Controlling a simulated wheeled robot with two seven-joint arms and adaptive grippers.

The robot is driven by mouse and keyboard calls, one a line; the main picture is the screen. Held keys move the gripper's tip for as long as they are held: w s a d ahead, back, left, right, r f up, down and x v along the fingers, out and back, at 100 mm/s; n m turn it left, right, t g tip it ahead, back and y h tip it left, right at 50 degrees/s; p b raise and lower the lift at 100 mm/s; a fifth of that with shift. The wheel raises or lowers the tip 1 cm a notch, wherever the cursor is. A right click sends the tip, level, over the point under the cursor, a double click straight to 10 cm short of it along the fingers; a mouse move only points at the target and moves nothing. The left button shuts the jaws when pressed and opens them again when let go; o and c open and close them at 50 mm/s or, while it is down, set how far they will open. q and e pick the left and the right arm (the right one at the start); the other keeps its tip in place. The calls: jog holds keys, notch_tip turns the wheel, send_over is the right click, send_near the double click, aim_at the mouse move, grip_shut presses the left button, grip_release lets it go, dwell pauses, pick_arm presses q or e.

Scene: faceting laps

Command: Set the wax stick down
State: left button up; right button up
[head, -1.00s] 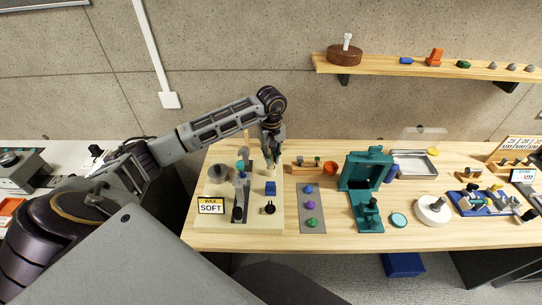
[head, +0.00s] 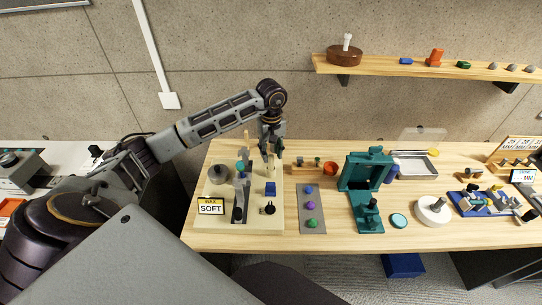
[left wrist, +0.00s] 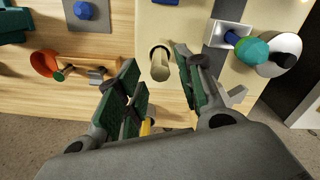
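The wax stick (head: 271,167), a tan round stick, stands upright on the cream base (head: 225,220) near its back right corner. In the left wrist view the stick (left wrist: 159,63) shows end-on between and just beyond the fingertips, with a gap on both sides. My left gripper (head: 271,149) is open above the stick; in the left wrist view the gripper (left wrist: 163,80) has its dark green finger pads spread apart. The stick's foot is partly hidden. My right gripper is in neither view.
A grey strip with coloured pieces (head: 312,228), an orange cup (head: 331,167) and a teal fixture (head: 366,172) stand to the right.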

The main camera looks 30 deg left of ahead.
pick_arm(q)
notch_tip(320, 180, up, 10)
jog(key=b, duration=0.1)
dwell(0.6)
dwell(0.4)
